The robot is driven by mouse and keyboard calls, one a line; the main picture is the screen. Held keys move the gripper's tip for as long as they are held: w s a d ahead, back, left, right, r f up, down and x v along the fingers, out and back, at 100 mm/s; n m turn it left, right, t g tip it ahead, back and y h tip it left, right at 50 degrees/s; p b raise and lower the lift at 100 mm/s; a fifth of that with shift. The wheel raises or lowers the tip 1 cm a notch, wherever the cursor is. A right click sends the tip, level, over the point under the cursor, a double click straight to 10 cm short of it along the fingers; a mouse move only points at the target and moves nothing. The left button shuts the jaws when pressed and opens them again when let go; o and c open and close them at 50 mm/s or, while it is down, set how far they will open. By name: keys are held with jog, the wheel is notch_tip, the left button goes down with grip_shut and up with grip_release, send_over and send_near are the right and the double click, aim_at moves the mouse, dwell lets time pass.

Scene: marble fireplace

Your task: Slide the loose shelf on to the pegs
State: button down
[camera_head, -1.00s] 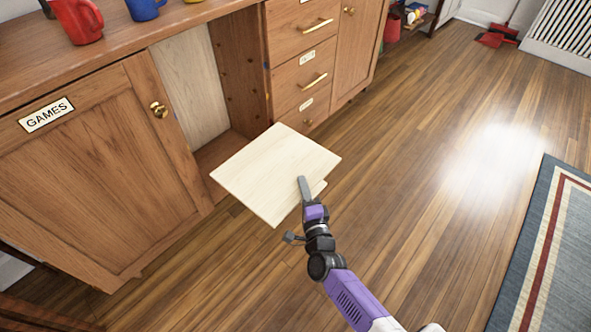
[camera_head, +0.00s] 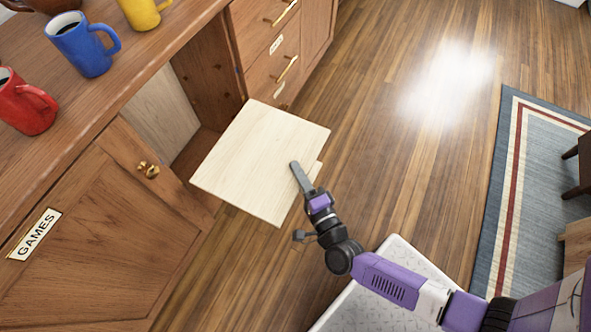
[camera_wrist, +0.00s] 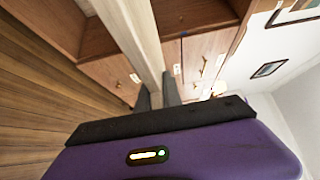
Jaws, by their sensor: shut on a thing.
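The loose shelf (camera_head: 258,158) is a flat pale wooden board held in front of the open cabinet bay (camera_head: 200,95). My gripper (camera_head: 300,178) is shut on its near right edge. In the wrist view the shelf (camera_wrist: 128,35) shows edge-on as a pale strip running up from between the fingers (camera_wrist: 158,92). The bay has a pale back panel and a brown side wall (camera_head: 208,70) with dark spots in columns. The spots are too small to tell pegs from holes. The shelf's far corner is close to the bay opening; contact cannot be told.
A door labelled GAMES (camera_head: 105,235) borders the bay on the left, and drawers with brass handles (camera_head: 287,70) on the right. Red (camera_head: 25,103), blue (camera_head: 83,43) and yellow (camera_head: 143,10) mugs stand on the top. Wooden floor (camera_head: 390,150) is open to the right, up to a rug (camera_head: 530,170).

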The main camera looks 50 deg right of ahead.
aim_at(249, 150)
jog(key=shift+w+a+b, duration=0.2)
jog(key=shift+w+a, duration=0.55)
jog(key=shift+w, duration=1.6)
jog(key=shift+w+a+b, duration=0.2)
jog(key=shift+w+a, duration=0.6)
jog(key=shift+w, duration=1.6)
jog(key=shift+w+a+b, duration=0.2)
jog(key=shift+w+a, duration=0.55)
jog(key=shift+w, duration=1.6)
jog(key=w+a+b, duration=0.2)
jog(key=w+b, duration=0.1)
jog(key=w, duration=0.4)
jog(key=w+a+b, duration=0.3)
jog(key=w, duration=0.5)
jog(key=shift+w+f, duration=0.1)
jog(key=shift+w, duration=0.05)
jog(key=shift+f+b, duration=0.3)
jog(key=shift+b, duration=0.1)
jog(key=c, duration=1.4)
grip_release()
jog(key=shift+c, duration=0.2)
jog(key=shift+f, duration=0.1)
